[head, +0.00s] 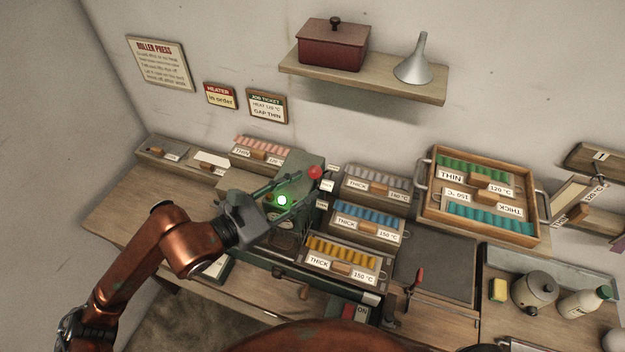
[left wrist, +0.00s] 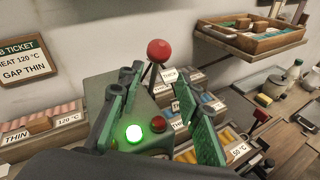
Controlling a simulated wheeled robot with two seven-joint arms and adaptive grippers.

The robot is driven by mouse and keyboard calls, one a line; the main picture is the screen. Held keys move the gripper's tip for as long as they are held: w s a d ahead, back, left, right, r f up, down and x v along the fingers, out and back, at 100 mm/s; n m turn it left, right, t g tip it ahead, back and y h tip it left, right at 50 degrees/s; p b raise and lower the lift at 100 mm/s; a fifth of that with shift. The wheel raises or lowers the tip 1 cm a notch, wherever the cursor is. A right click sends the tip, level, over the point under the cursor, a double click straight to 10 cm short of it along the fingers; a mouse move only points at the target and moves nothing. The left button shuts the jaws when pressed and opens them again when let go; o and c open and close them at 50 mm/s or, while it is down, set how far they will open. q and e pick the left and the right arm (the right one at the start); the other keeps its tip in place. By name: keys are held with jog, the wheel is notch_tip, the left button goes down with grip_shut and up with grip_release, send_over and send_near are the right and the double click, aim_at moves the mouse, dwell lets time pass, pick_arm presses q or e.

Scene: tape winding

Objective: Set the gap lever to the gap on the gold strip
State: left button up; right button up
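The gap lever's red knob (head: 315,172) stands on a thin stalk at the back of the green roller press (head: 304,163). The knob also shows in the left wrist view (left wrist: 160,50). Small white gap labels (head: 327,185) run beside the lever; the upper one seems to read THICK. My left gripper (head: 296,188) is over the press with its fingers apart and empty. In the left wrist view the knob is beyond and between the fingertips, apparently untouched. The gold strip (head: 340,246) lies in a tray labelled THICK, 150 °C. My right gripper is out of view.
A lit green lamp (head: 282,201) is on the press under my gripper. The job ticket (head: 267,106) reads HEAT 120 °C, GAP THIN. Grey (head: 378,179) and blue (head: 367,215) strip trays stand right of the press. A wooden tray (head: 427,205) holds green and teal strips.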

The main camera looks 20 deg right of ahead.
pick_arm(q)
jog(key=v, duration=0.7)
